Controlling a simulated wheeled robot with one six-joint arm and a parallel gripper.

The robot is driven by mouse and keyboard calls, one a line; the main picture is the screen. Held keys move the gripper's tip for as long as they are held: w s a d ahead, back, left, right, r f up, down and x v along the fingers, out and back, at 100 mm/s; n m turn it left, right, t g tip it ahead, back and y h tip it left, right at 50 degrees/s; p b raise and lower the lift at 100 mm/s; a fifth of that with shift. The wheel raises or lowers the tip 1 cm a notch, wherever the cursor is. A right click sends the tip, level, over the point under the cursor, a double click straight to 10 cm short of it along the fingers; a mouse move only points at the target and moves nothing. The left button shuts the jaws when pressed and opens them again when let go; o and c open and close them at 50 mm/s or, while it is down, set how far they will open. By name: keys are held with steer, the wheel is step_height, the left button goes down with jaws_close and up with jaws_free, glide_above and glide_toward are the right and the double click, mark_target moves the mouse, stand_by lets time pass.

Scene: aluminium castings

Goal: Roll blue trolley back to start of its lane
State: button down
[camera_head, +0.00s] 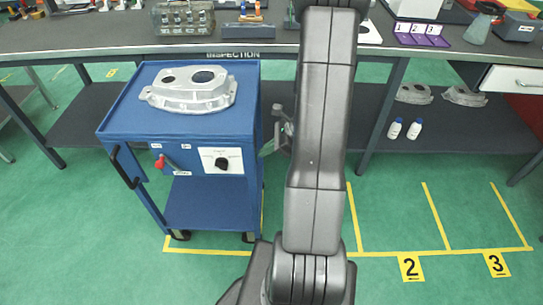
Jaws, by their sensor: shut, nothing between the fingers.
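The blue trolley (183,118) stands upright on the green floor at the left, in front of the bench. An aluminium casting (190,88) with dark openings lies on its top. A black handle (124,167) is on its left front edge, and its front panel carries a red lever (162,161) and a black knob (222,162). Yellow lane lines (205,251) run on the floor at the trolley's front wheels. My gripper (266,150) is shut and empty, close to the trolley's right side, partly hidden by my arm. I cannot tell whether it touches the trolley.
The long dark inspection bench (100,35) runs across the back, with a lower shelf (430,128) holding castings and two white bottles. Floor plates 2 (411,267) and 3 (497,264) mark empty lanes at the right. My arm hides the middle. Floor at the front left is clear.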

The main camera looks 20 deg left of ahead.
steer(key=shift+s+a, duration=0.1)
steer(key=shift+a, duration=0.2)
steer(key=a, duration=0.3)
steer(key=shift+s, duration=0.35)
steer(key=d+f+p+v, duration=0.1)
steer(key=d+f+v, duration=0.1)
steer(key=v, duration=1.1)
steer(key=shift+w+p, duration=0.25)
steer(key=shift+p, duration=0.1)
